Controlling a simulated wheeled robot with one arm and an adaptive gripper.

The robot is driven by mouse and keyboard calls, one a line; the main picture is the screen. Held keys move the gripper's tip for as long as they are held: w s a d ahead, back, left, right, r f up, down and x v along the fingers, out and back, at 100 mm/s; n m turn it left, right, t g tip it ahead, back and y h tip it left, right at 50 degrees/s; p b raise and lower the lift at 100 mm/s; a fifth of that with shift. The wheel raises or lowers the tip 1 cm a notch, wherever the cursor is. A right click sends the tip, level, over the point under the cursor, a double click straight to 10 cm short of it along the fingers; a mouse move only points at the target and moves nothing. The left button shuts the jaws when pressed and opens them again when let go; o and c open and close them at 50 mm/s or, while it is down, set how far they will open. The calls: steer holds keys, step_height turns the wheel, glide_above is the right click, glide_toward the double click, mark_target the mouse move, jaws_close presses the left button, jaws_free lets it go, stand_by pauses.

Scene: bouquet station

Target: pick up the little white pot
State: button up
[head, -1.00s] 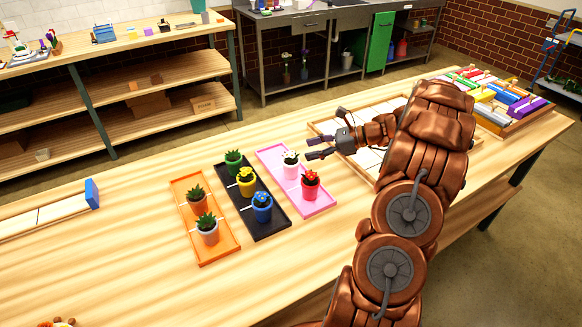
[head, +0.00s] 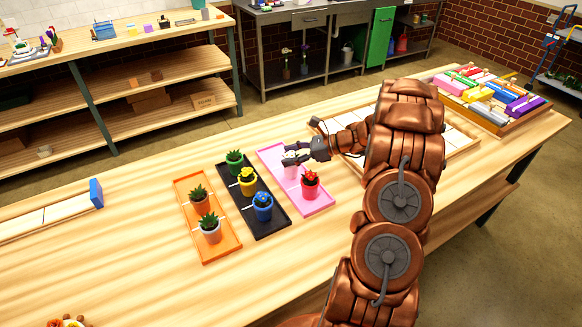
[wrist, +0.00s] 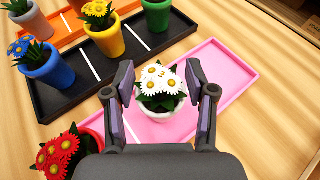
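The little white pot (wrist: 164,106), with white daisies and green leaves, stands upright on the pink tray (wrist: 215,72). In the wrist view it is between the two spread fingers of my gripper (wrist: 163,92). Gaps show between the pot and both fingers, and nothing is gripped. In the head view my gripper (head: 296,156) is over the back part of the pink tray and largely hides the pot.
A red pot (head: 310,185) stands close by on the pink tray. The black tray (head: 275,224) holds green, yellow and blue pots. The orange tray (head: 222,253) holds an orange and a grey pot. A wooden tray of colourful items (head: 490,127) is at the far right.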

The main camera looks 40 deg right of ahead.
jaws_close()
stand_by(0.8)
